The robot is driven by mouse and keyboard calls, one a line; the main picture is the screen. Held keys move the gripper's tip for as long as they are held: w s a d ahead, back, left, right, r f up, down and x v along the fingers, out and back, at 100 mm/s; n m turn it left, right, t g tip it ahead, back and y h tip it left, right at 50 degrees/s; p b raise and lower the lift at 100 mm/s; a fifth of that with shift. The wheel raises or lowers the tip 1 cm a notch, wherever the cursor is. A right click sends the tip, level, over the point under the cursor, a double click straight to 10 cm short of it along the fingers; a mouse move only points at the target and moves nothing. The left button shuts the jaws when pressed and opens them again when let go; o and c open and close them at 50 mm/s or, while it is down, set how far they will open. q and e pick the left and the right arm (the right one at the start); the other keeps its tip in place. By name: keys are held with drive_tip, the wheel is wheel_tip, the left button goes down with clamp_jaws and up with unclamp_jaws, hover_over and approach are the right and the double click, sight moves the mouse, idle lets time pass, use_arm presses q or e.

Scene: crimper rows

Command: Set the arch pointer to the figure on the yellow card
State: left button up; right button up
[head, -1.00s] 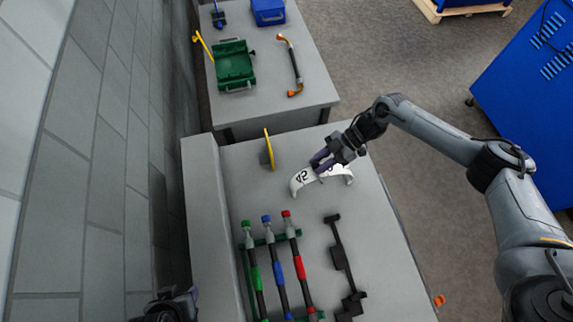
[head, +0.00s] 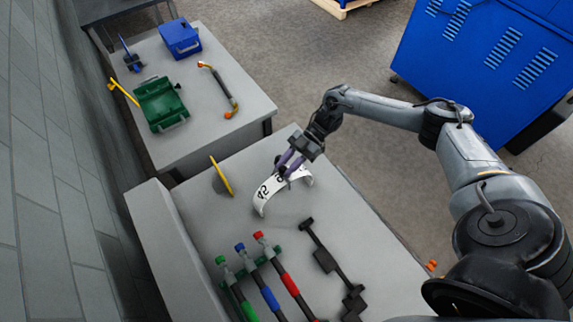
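The white arch (head: 265,190) stands on the near bench, with dark figures on its face; the one at its left end looks like 42. The yellow card (head: 221,176) stands left of the arch and shows nearly edge-on, so its figure cannot be read. My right gripper (head: 288,167) is at the top of the arch, with its purple fingers pointing down at it. The fingers and the arch's far side hide the pointer, and I cannot tell whether they close on it. My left gripper is out of view.
Crimpers with green (head: 220,261), blue (head: 240,247) and red (head: 259,236) ends lie in a row in front. A dark bar (head: 325,260) lies to their right. A green tray (head: 161,104) and a blue box (head: 180,38) sit on the far bench. A wall runs along the left.

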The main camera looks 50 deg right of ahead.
drive_tip(key=o, duration=0.5)
use_arm(q)
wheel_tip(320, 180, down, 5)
drive_tip(key=b, duration=0.5)
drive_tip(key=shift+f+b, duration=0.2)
drive_tip(key=shift+b, duration=0.1)
use_arm(e)
drive_tip(key=v, duration=1)
drive_tip(key=shift+d+r, duration=0.15)
drive_tip(key=shift+d, duration=0.2)
drive_tip(key=shift+d, duration=0.1)
